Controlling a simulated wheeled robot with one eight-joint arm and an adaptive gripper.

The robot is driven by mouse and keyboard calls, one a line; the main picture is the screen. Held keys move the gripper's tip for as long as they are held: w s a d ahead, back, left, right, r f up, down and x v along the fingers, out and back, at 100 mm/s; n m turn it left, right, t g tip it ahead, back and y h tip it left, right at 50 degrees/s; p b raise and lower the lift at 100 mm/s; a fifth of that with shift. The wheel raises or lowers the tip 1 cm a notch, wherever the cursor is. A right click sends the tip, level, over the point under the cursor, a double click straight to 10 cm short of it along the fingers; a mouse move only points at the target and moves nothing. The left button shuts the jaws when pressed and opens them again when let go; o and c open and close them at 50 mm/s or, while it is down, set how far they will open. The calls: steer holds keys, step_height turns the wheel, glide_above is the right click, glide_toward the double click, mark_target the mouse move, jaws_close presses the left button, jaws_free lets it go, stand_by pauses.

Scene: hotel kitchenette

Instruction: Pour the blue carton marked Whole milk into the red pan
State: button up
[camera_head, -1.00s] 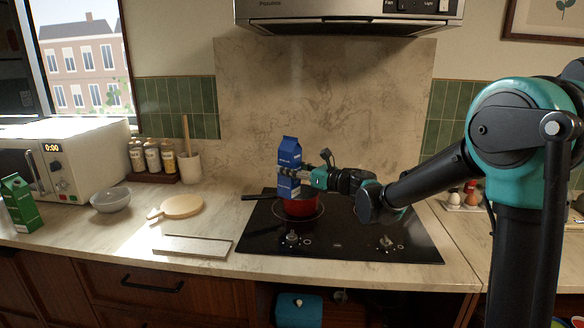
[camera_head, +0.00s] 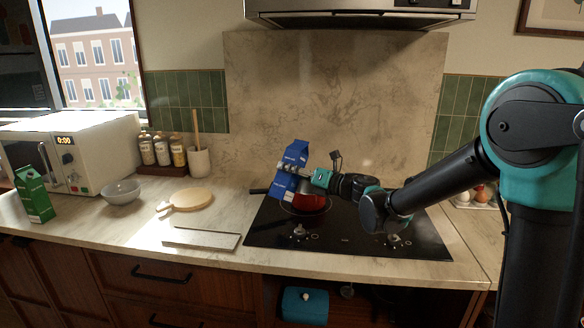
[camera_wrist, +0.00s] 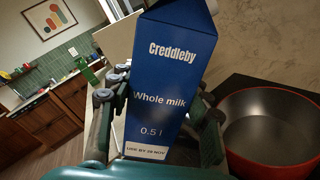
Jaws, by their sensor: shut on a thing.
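The blue carton (camera_head: 294,156) marked Whole milk is held in my gripper (camera_head: 300,174), above and slightly left of the red pan. It leans, with its top tipped to the right in the head view. In the wrist view the carton's label (camera_wrist: 162,100) faces the camera, and the gripper (camera_wrist: 158,105) has a finger on each side of it. The red pan (camera_head: 312,202) stands on the black cooktop, with its handle pointing left. In the wrist view the pan (camera_wrist: 270,125) is right of the carton, and its visible inside looks empty and dark. No stream of milk is visible.
The cooktop (camera_head: 400,238) has bare room right of the pan. A range hood (camera_head: 360,14) hangs above.

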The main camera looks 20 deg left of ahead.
mark_target(296, 188)
steer(key=shift+m, duration=0.5)
steer(key=shift+s+f, duration=0.2)
steer(key=shift+f, duration=2.05)
steer(key=shift+s+a+f+m, duration=0.15)
steer(key=shift+s+f+m, duration=0.2)
steer(key=shift+m, duration=0.55)
steer(key=shift+s+f+m, duration=0.1)
steer(key=shift+f+m, duration=0.55)
steer(key=shift+m, duration=0.45)
steer(key=shift+f+m, duration=0.15)
steer(key=shift+m, duration=0.65)
steer(key=shift+r+m, duration=0.5)
steer(key=shift+r, duration=0.1)
steer(key=shift+r+m, duration=0.3)
steer(key=shift+m, duration=0.3)
